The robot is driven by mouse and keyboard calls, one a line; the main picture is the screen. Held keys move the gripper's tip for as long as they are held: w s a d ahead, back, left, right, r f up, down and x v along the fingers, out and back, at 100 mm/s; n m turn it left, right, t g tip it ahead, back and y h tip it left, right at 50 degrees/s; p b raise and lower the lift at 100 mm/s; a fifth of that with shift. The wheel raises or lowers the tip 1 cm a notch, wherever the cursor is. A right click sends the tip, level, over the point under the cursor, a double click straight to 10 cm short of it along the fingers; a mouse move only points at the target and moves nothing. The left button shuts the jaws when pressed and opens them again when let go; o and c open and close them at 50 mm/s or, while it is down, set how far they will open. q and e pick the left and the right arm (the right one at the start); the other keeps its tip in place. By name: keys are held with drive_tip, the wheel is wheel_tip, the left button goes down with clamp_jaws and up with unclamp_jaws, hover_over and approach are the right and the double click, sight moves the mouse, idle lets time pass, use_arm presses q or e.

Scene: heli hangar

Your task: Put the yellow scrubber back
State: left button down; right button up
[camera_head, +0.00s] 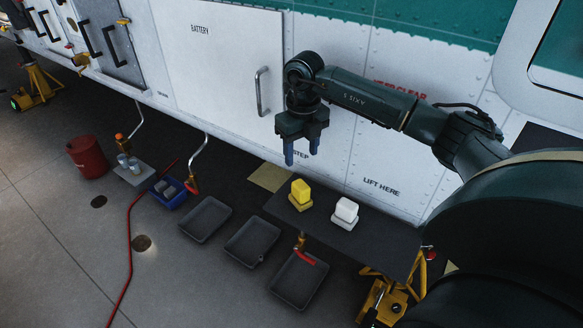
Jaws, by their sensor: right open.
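The yellow scrubber (300,195) stands upright on a dark flat surface (335,239) beside the helicopter's white side. My right gripper (302,158) points downward above the yellow scrubber, with its two blue-tipped fingers apart and nothing between them. It is clear of the scrubber. A white block (345,213) of similar shape stands on the same surface, to the right of the yellow one. My left gripper does not show.
Several dark grey trays (252,242) lie on the floor at the left of the surface. A blue bin (170,193), a red bucket (86,158) and a red hose (130,240) are further left. A yellow jack (383,298) stands at bottom right. The helicopter panel (222,60) is close behind my gripper.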

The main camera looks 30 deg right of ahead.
drive_tip(key=s+a+f+n+y, duration=0.1)
drive_tip(key=s+a+f+y, duration=0.15)
drive_tip(key=a, duration=0.55)
drive_tip(key=s+a+f+n+y, duration=0.1)
drive_tip(key=a+f+y, duration=0.25)
drive_tip(key=a, duration=0.45)
drive_tip(key=s+a+r+m+t+y, duration=0.3)
drive_tip(key=a+m+t+y, duration=0.25)
drive_tip(key=a, duration=0.25)
drive_tip(key=s+a+r+m+t+y, duration=0.2)
drive_tip(key=a+r+m+t+y, duration=0.2)
drive_tip(key=a+m+y, duration=0.3)
drive_tip(key=s+d+f+m+h, duration=0.4)
drive_tip(key=f+m+h, duration=0.3)
drive_tip(key=m, duration=0.4)
drive_tip(key=s+d+f+m+t+h, duration=0.1)
drive_tip(key=s+d+f+m+h, duration=0.4)
drive_tip(key=f+m, duration=0.5)
drive_tip(key=s+m+h, duration=0.1)
drive_tip(key=s+h, duration=0.1)
drive_tip(key=shift+d+h, duration=0.2)
drive_tip(key=shift+h, duration=0.15)
drive_tip(key=shift+t, duration=0.25)
